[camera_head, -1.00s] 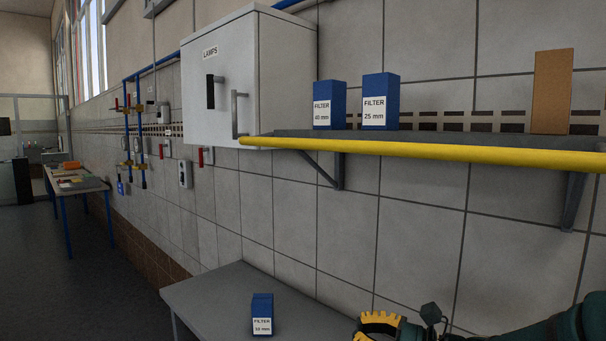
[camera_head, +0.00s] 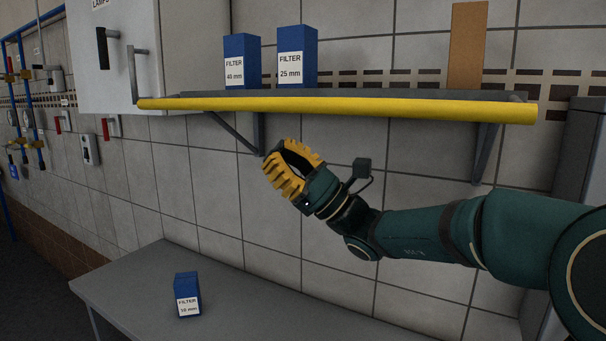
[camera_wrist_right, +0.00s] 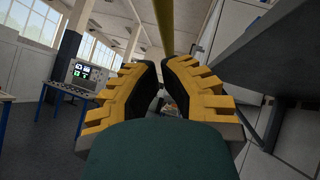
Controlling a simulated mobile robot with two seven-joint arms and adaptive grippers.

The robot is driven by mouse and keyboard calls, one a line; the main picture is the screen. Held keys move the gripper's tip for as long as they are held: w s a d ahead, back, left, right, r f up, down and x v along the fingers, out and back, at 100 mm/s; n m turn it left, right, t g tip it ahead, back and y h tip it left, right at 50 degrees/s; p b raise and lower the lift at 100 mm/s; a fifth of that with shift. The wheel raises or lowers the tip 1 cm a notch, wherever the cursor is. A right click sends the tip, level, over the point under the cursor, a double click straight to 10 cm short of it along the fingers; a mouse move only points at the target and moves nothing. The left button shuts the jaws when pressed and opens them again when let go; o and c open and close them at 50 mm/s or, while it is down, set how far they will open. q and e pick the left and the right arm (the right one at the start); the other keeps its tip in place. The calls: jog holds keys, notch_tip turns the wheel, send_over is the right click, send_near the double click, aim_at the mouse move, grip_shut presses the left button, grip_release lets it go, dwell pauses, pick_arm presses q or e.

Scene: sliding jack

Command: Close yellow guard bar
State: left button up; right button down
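The yellow guard bar (camera_head: 330,105) runs level along the front of the wall shelf, at about shelf height. Its left end reaches in front of the white cabinet and its right end is near the shelf's right side. In the right wrist view the bar (camera_wrist_right: 164,28) shows at the top, beyond the fingertips. My right gripper (camera_head: 277,150) is below the bar, left of the bar's middle, and apart from it. In the right wrist view its yellow fingers (camera_wrist_right: 160,64) stand apart with nothing held between them. My left gripper is not in view.
The grey shelf (camera_head: 380,95) holds two blue filter boxes (camera_head: 296,55) and a brown block (camera_head: 467,45). Shelf brackets (camera_head: 484,152) stand under it. The white cabinet (camera_head: 190,55) is at the left. A grey table (camera_head: 235,300) below carries another blue filter box (camera_head: 187,294).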

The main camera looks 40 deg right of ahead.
aim_at(244, 109)
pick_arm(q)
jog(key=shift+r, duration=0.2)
pick_arm(e)
jog(key=shift+a+r, duration=0.35)
jog(key=shift+r, duration=0.35)
jog(key=shift+a+r, duration=0.3)
jog(key=shift+r, duration=0.4)
jog(key=shift+a+r, duration=0.35)
jog(key=shift+r, duration=0.35)
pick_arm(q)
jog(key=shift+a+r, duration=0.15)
pick_arm(e)
jog(key=shift+d, duration=0.1)
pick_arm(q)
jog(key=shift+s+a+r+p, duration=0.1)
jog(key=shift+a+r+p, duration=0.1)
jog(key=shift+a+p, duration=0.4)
pick_arm(e)
jog(key=shift+s+r+m+t+h, duration=0.1)
jog(key=shift+r+m+t+h, duration=0.2)
jog(key=shift+m+t, duration=0.4)
